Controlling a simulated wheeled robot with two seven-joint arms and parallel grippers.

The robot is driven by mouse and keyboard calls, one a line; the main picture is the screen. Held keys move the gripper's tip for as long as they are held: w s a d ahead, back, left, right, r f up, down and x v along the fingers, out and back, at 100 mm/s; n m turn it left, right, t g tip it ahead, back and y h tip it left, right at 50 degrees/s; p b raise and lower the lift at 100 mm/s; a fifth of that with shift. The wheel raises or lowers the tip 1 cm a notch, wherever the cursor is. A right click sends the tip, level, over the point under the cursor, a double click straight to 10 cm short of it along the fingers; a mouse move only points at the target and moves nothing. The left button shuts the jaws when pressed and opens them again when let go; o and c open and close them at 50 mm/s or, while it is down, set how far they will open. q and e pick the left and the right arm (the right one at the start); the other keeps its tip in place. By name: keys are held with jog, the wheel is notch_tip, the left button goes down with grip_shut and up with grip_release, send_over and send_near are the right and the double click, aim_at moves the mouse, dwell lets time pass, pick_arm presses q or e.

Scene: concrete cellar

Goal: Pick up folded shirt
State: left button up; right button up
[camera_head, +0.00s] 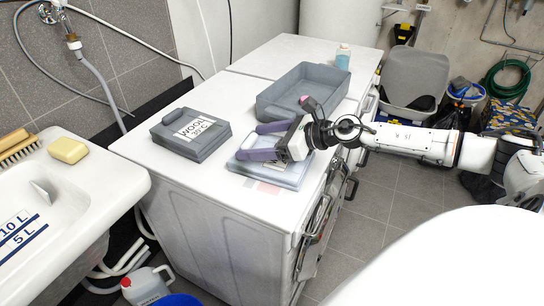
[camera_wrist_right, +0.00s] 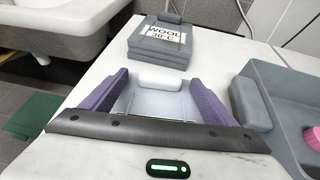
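A light blue folded shirt (camera_head: 292,178) lies flat on the white worktop, partly hidden by my right gripper. In the right wrist view the shirt (camera_wrist_right: 157,104) shows between my fingers, with a pale rounded part at its far end. My right gripper (camera_head: 248,141) has purple fingers spread wide apart over the shirt. It is open and holds nothing. I cannot tell how far above the shirt, or whether touching it, the fingers are. My left gripper is not in view.
A grey folded stack (camera_head: 190,147) labelled "WOOL 30°C" lies to the left. A grey tub (camera_head: 285,88) with a pink item (camera_wrist_right: 312,138) stands behind to the right. A blue bottle (camera_head: 343,58) stands farther back. A white sink (camera_head: 80,185) is at the left.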

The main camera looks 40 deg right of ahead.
jog(key=shift+r, duration=0.1)
jog(key=c, duration=1.3)
